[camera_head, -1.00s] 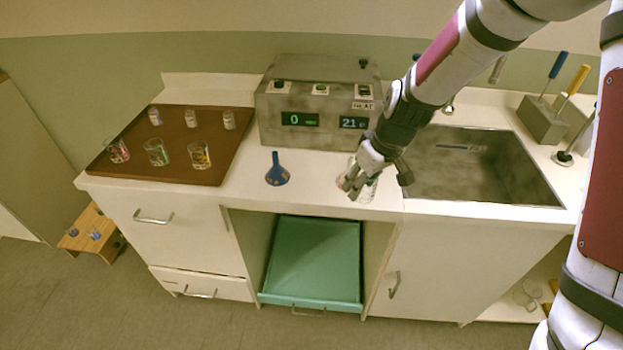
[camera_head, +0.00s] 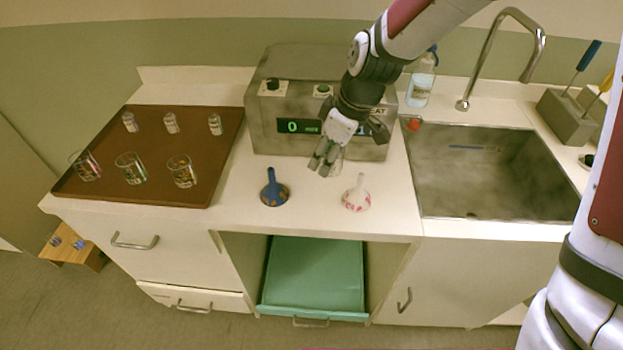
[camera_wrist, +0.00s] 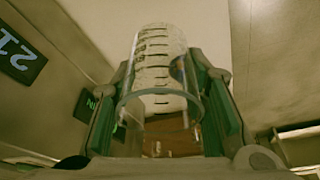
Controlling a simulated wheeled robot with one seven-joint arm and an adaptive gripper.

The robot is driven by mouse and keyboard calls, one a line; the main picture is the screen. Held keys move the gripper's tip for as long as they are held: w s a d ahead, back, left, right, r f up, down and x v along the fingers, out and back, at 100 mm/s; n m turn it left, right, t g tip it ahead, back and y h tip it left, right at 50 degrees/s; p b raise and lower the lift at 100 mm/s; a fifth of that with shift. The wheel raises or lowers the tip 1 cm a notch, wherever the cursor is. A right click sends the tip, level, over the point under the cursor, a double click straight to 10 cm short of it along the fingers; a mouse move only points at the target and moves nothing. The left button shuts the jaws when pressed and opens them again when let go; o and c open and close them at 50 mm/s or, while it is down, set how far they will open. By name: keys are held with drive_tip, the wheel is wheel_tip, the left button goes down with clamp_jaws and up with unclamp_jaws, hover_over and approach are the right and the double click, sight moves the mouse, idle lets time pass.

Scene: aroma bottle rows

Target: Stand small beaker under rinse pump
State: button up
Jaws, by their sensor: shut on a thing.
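My gripper (camera_head: 325,160) hangs over the counter in front of the grey heater box. In the wrist view its two green-padded fingers (camera_wrist: 163,100) are shut on a clear glass beaker (camera_wrist: 158,60) with dark graduation marks. In the head view the beaker is mostly hidden by the fingers. The rinse pump seems to be the clear bottle (camera_head: 419,88) with a blue top, standing behind the sink's left corner. My gripper is to the left of it and nearer the front, well apart.
A brown tray (camera_head: 85,190) with several glass vessels is at left. The heater box (camera_head: 270,125) is behind. A tall faucet (camera_head: 490,45) rises beside the sink (camera_head: 490,190).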

sight(320, 192)
drive_tip(key=shift+w+f, duration=0.2)
drive_tip(key=shift+w, duration=0.05)
drive_tip(key=shift+w+a+f, duration=0.1)
drive_tip(key=shift+w+f, duration=0.05)
drive_tip(key=shift+f, duration=4.6)
drive_tip(key=shift+f, duration=0.1)
drive_tip(key=o, duration=1.1)
